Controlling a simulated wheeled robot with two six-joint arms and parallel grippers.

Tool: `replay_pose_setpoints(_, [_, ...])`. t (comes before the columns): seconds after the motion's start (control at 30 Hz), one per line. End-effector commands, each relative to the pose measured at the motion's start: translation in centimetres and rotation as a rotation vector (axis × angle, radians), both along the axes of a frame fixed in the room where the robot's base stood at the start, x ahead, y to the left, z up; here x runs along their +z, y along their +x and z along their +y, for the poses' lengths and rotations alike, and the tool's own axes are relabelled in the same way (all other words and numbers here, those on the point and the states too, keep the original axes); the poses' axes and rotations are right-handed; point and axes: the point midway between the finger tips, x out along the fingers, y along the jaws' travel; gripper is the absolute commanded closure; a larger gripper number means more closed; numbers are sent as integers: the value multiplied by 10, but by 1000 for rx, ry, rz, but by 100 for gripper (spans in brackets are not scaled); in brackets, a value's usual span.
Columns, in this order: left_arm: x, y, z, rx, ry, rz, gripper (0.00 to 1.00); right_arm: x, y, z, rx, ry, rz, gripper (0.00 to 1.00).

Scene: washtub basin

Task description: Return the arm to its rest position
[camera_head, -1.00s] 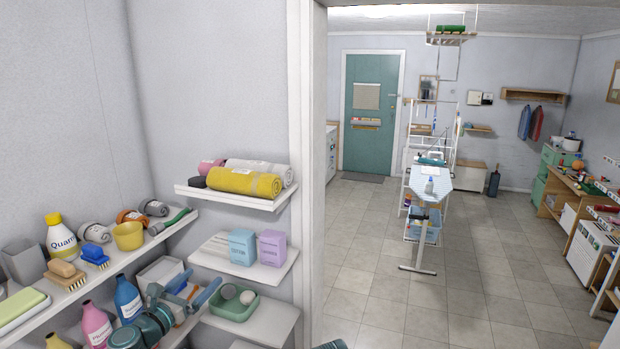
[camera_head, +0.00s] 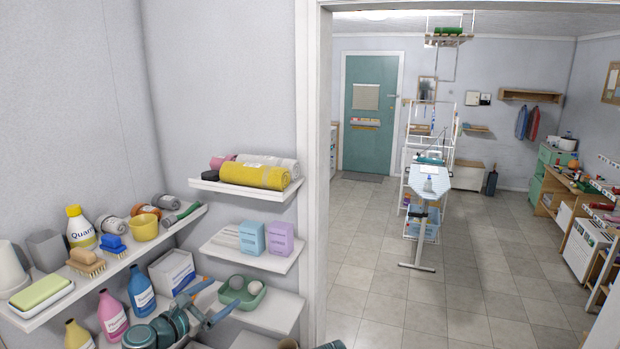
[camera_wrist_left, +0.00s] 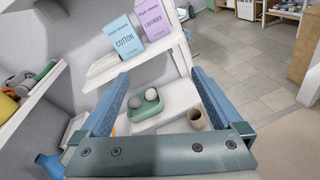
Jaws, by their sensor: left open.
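My left gripper (camera_head: 225,293) is open and empty in the lower left of the head view, with its blue fingers apart. In the left wrist view its fingers (camera_wrist_left: 160,75) frame a green tray (camera_wrist_left: 164,117) holding two pale balls (camera_wrist_left: 145,98). In the head view the fingers appear in front of the same green tray (camera_head: 257,299) on a low white shelf. I cannot tell the exact gap to the shelf. My right gripper is not in view.
The left shelf (camera_head: 120,262) holds bottles, brushes and cups. Wall shelves hold rolled towels (camera_head: 252,175) and blue and purple boxes (camera_head: 252,238). A white box (camera_head: 172,272) stands near my gripper. A brown cup (camera_wrist_left: 196,119) is beside the tray. Open tiled floor (camera_head: 370,265) lies right.

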Motion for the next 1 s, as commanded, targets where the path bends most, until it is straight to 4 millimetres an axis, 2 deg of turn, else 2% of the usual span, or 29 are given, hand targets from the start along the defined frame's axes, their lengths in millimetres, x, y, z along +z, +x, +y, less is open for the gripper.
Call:
replay_pose_setpoints(0.27, [-52,-22,-55,-275,469,-13,0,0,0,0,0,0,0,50])
replay_pose_setpoints(0.37, [-80,-38,-75,-443,705,-28,0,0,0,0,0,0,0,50])
replay_pose_setpoints(0.5, [-128,-74,-94,-798,1112,-70,0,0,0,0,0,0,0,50])
replay_pose_setpoints(0.6, [-154,-100,-94,-1058,1350,-100,0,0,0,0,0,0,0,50])
replay_pose_setpoints(0.7, [-170,-120,-87,-1287,1520,-124,0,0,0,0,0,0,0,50])
replay_pose_setpoints(0.97, [-185,-159,-60,-1810,1786,-158,0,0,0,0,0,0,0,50])
replay_pose_setpoints(1.0, [-202,-160,-67,-1819,1783,-169,0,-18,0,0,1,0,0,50])
